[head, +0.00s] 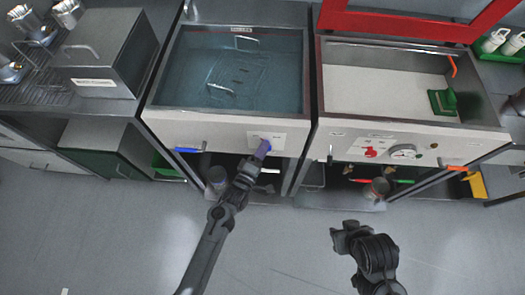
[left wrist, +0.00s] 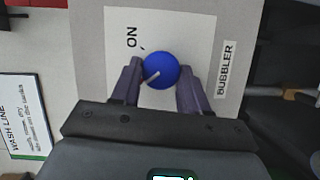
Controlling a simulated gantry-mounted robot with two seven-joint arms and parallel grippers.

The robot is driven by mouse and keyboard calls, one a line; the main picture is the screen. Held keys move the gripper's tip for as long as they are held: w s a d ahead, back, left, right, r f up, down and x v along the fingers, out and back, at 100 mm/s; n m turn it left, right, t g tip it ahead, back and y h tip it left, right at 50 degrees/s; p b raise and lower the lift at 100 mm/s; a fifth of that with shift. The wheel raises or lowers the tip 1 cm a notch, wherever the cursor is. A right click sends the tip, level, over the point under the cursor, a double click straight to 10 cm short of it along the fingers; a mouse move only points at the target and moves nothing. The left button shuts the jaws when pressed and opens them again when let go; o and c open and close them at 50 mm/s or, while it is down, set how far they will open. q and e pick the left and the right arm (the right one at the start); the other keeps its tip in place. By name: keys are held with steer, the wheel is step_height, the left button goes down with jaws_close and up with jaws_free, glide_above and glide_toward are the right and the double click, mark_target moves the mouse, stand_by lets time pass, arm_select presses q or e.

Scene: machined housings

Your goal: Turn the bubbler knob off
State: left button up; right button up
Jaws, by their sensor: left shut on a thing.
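The blue bubbler knob (left wrist: 161,70) sits on a white label plate (left wrist: 190,25) on the front of the left, water-filled tank (head: 240,80). In the left wrist view the plate reads "ON" with a short tick mark, and "BUBBLER" stands to the right. The knob's white pointer line slants and does not line up with the word ON. My left gripper (head: 263,149) has its two fingers on either side of the knob, shut on it; in the head view they mostly hide it. My right gripper (head: 340,236) hangs over the floor, away from the tanks; its jaw opening is unclear.
A blue lever (head: 188,150) sticks out left of the knob. The right tank (head: 385,85) has a red knob (head: 371,153), a dial (head: 403,151) and an orange lever (head: 457,168) on its front. A grey lidded box (head: 105,50) stands at the left. The floor in front is clear.

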arm_select(q)
steer(key=shift+f+n, duration=0.1)
steer(key=shift+n, duration=0.4)
steer(key=o, duration=1)
steer(key=shift+s+a, duration=0.1)
steer(key=shift+s, duration=0.05)
steer(key=p+v, duration=0.1)
steer(key=v, duration=0.9)
steer(key=shift+s+a+f+p, duration=0.15)
steer(key=shift+s+p, duration=0.05)
steer(key=shift+p, duration=0.15)
